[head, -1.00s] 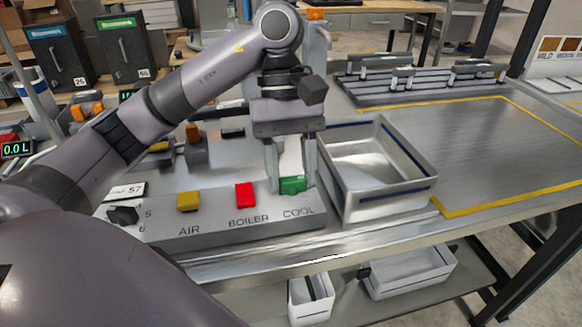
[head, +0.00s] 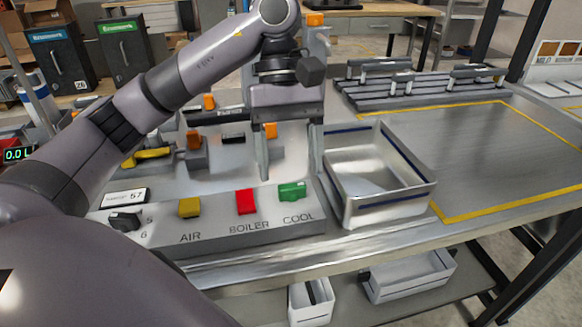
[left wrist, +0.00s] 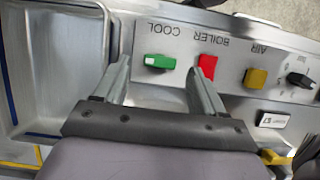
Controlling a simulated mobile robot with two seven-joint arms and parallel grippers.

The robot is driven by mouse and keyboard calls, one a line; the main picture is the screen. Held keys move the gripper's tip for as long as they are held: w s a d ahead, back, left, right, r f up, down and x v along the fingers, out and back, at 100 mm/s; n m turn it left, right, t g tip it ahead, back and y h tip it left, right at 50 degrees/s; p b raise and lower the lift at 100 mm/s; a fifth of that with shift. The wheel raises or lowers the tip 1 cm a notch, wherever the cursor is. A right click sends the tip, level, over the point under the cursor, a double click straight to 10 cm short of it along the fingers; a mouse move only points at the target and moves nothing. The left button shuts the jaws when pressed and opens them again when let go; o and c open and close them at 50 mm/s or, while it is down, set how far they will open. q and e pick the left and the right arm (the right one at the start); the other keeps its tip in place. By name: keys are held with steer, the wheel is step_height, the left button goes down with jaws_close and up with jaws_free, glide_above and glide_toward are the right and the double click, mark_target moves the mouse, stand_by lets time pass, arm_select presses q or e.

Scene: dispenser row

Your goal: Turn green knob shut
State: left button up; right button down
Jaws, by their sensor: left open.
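The green knob (head: 292,191) sits on the sloped panel above the label COOL. Its grip lies left to right along the panel. It also shows in the left wrist view (left wrist: 160,62), crosswise to the red knob beside it. My left gripper (head: 288,172) is open and empty, with its fingers above and behind the green knob, apart from it. In the left wrist view the left gripper (left wrist: 158,72) has one fingertip to each side of the knob's line. My right gripper is not in view.
The red BOILER knob (head: 246,202), yellow AIR knob (head: 189,208) and a black knob (head: 125,220) share the panel. A metal bin (head: 429,199) stands close right of the panel. A display (head: 17,155) reads 0.0 L.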

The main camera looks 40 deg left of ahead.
arm_select(q)
steer(key=shift+p+v, duration=0.5)
steer(key=shift+v, duration=1.65)
